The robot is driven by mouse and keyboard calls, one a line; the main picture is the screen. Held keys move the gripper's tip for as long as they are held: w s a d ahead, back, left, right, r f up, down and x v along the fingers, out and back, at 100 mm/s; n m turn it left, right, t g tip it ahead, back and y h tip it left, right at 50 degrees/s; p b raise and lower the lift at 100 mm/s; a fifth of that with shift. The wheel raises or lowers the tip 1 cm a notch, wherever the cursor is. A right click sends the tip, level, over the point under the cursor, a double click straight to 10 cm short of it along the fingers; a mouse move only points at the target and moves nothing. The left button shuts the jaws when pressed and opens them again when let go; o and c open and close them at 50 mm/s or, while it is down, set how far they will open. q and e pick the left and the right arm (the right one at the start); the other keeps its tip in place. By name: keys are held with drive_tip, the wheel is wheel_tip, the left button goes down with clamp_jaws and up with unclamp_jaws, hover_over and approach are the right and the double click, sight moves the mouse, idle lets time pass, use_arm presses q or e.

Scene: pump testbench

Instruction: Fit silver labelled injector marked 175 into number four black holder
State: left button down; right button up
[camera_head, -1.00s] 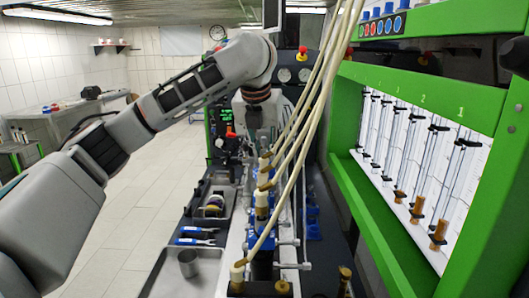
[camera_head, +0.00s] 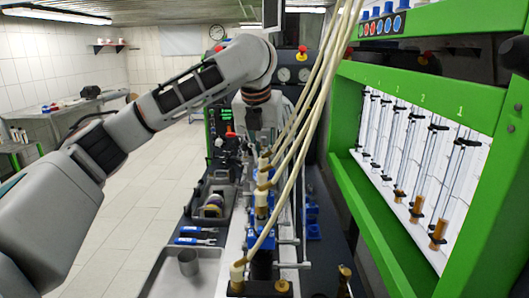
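My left arm reaches in from the left, with its wrist bent downward over the far part of the bench. My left gripper (camera_head: 252,147) points down beside the row of pale-hosed fittings. Its fingers are too small and covered to show whether they are open or hold something. A row of injector positions with pale caps (camera_head: 261,199) runs along the bench, and the nearest black holder (camera_head: 262,267) stands at the front. I cannot make out the number four holder or the silver injector marked 175; the gripper and hoses cover the far end. My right gripper is not in view.
Several pale hoses (camera_head: 305,115) hang down across the row. A green frame with measuring tubes (camera_head: 447,185) stands on the right.

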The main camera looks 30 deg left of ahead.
use_arm(q)
drive_tip(key=shift+f, duration=1.55)
idle(0.9)
drive_tip(key=c, duration=2.2)
unclamp_jaws()
drive_tip(key=shift+v, duration=5.5)
drive_tip(key=shift+s+f, duration=0.1)
